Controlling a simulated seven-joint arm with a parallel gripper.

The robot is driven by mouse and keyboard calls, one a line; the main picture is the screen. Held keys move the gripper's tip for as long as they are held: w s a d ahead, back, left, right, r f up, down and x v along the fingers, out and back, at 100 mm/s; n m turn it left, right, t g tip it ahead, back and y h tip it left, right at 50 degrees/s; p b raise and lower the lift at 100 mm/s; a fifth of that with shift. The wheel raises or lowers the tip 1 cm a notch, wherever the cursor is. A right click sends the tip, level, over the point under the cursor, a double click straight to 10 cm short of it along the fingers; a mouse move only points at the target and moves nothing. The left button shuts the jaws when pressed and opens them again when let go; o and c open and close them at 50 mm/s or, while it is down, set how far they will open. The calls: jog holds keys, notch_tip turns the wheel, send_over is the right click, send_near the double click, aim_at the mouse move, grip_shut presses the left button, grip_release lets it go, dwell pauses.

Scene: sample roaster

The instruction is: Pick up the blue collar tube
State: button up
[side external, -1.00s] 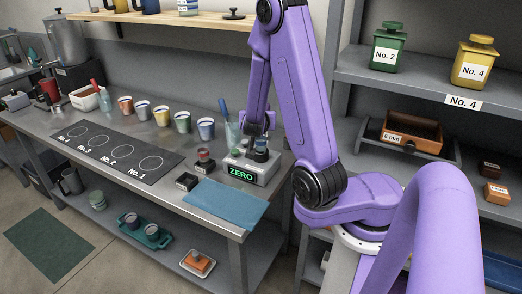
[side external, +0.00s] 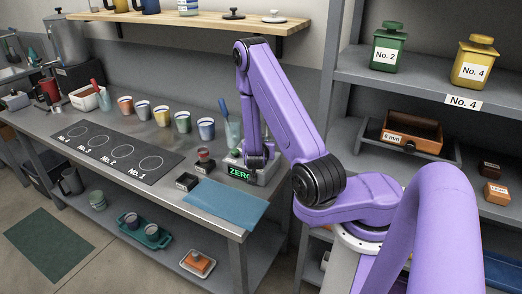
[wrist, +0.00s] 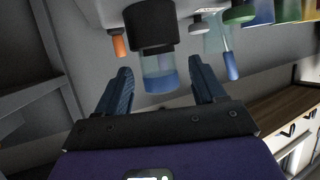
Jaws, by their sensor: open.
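The blue collar tube (wrist: 160,80) shows in the wrist view as a clear cylinder with a blue band at its end, seated in a black round holder (wrist: 149,24). My gripper (wrist: 160,64) is open, with one finger on each side of the tube. Gaps show between the fingers and the tube, so I see no grip on it. In the side external view, my gripper (side external: 257,162) is low over the box with the green ZERO display (side external: 240,174). There my gripper and arm hide the tube.
A glass beaker (side external: 233,133) holding a blue-handled tool (side external: 222,106) stands close behind the ZERO box. A small red-topped jar (side external: 204,158) and a black block (side external: 187,181) are to its left. A blue mat (side external: 226,200) lies flat in front. The wooden shelf (side external: 160,18) is above.

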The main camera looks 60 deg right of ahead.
jog(key=x, duration=0.4)
jog(key=c, duration=1.2)
jog(key=shift+o, duration=0.2)
jog(key=shift+r, duration=0.2)
jog(key=shift+r, duration=4.7)
